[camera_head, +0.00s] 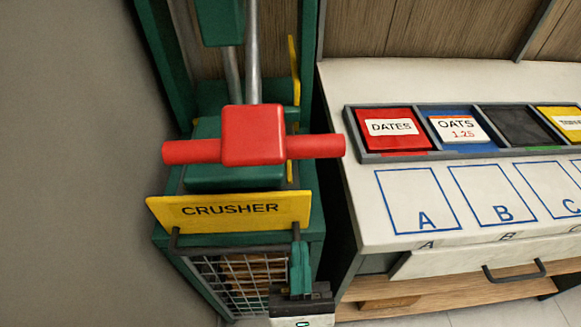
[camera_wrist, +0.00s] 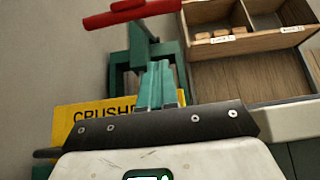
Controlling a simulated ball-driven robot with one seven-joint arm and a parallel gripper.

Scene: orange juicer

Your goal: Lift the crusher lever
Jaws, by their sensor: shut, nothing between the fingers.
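The crusher lever is a red T-shaped handle (camera_head: 252,134) with a thick block and a bar out to both sides, standing above the yellow CRUSHER sign (camera_head: 235,211) in the head view. In the wrist view the red handle (camera_wrist: 130,12) is at the top, partly cut off by the frame edge. My gripper (camera_head: 300,258) is shut and empty, its teal fingers pointing up at the right front of the green crusher (camera_head: 310,222), below the handle's right end and apart from it. The fingers also show in the wrist view (camera_wrist: 158,72), below the handle.
A white counter (camera_head: 345,95) stands right of the crusher, with a bin tray labelled DATES and OATS (camera_head: 356,150) and lettered squares. Below is a drawer with a dark handle (camera_head: 515,275). A wooden compartment box (camera_wrist: 230,55) shows in the wrist view. A plain grey wall (camera_head: 75,150) is at left.

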